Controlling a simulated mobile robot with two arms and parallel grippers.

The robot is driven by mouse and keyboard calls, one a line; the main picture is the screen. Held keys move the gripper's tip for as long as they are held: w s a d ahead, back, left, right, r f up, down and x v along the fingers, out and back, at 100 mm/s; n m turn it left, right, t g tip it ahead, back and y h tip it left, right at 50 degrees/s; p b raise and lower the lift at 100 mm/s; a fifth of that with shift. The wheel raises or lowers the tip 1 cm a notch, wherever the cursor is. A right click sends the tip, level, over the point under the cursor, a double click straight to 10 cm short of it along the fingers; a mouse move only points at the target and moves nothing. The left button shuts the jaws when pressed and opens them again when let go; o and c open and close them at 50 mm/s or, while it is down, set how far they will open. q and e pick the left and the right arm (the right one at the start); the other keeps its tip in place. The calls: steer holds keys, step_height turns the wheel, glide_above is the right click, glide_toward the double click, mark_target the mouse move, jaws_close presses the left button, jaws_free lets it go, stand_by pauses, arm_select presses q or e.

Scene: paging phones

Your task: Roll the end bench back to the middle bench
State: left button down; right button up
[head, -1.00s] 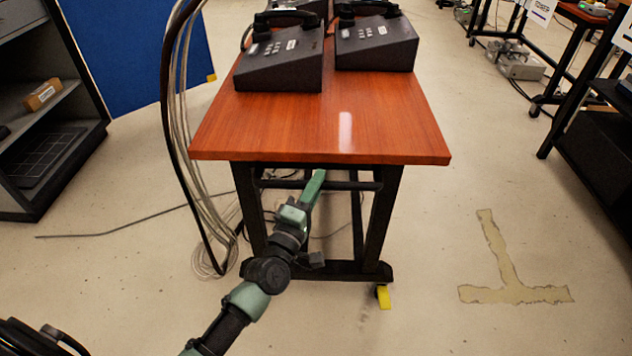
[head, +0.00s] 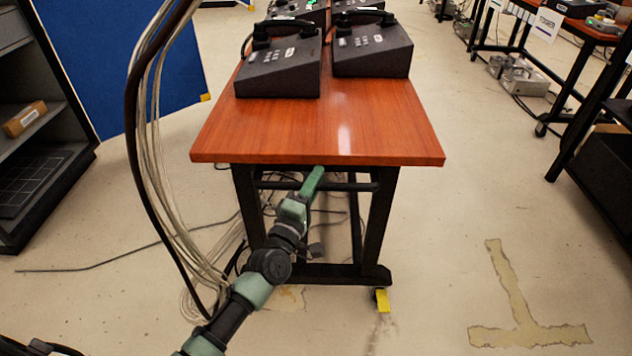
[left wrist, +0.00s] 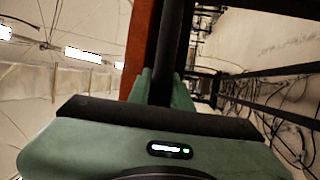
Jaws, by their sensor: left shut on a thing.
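The end bench has a red-brown wooden top (head: 320,130) on a black metal frame, with a yellow caster brake (head: 382,300) at its near right foot. My left gripper (head: 313,183) is shut on the black rail (head: 350,187) under the near edge of the top. In the left wrist view the dark rail (left wrist: 168,55) runs between the green fingers, beside the wooden edge (left wrist: 138,50). Dark desk phones (head: 280,70) (head: 370,50) stand on the top. More phones show behind; I cannot tell whether another bench touches this one. My right gripper is out of view.
Cables (head: 150,150) hang beside the bench on the left, down to the floor. A grey shelf unit (head: 45,200) and a blue panel (head: 125,65) stand left. Black-framed tables (head: 570,90) stand right. The floor right of the bench is clear, with a T-shaped mark (head: 515,300).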

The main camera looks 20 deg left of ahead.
arm_select(q)
steer(key=shift+a+f, duration=0.1)
steer(key=shift+f, duration=0.3)
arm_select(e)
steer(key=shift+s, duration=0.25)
arm_select(q)
steer(key=c, duration=1.3)
jaws_free()
steer(key=shift+w+a, duration=0.1)
steer(key=shift+r, duration=0.1)
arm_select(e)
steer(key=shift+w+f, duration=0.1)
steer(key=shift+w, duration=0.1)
arm_select(q)
steer(key=shift+r, duration=0.15)
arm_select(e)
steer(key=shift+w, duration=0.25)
arm_select(q)
steer(key=d+v, duration=0.1)
steer(key=v, duration=0.6)
steer(key=shift+s+a+f, duration=0.25)
steer(key=shift+s+a, duration=0.2)
steer(key=shift+a, duration=0.1)
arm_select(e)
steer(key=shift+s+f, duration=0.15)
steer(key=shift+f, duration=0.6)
